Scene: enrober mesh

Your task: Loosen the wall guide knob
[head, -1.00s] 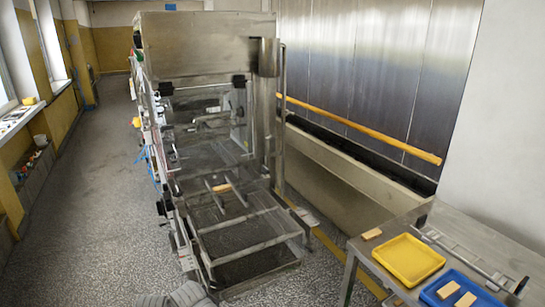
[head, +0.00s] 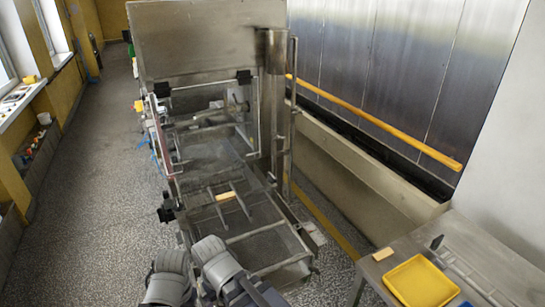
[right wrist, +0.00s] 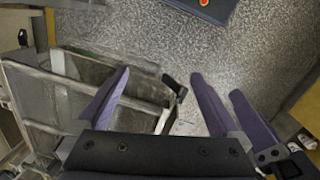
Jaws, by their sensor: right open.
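Black knobs show on the steel enrober frame in the head view: one at the near left (head: 166,214) and others higher up. I cannot tell for certain which is the wall guide knob. Two thin guide rails (head: 212,204) stand over the mesh, with a tan bar (head: 225,196) between them. In the right wrist view, a black knob or handle (right wrist: 175,86) at the frame's edge appears between the purple fingers of my open right gripper (right wrist: 160,74), with no visible contact. A purple finger of my left gripper (right wrist: 244,112) shows beside it; its opening is unclear.
A steel table (head: 455,246) at the right carries a yellow tray (head: 418,281) and a tan block (head: 383,254). A yellow rail (head: 375,122) runs along the steel wall. The speckled floor (head: 105,190) left of the machine is clear.

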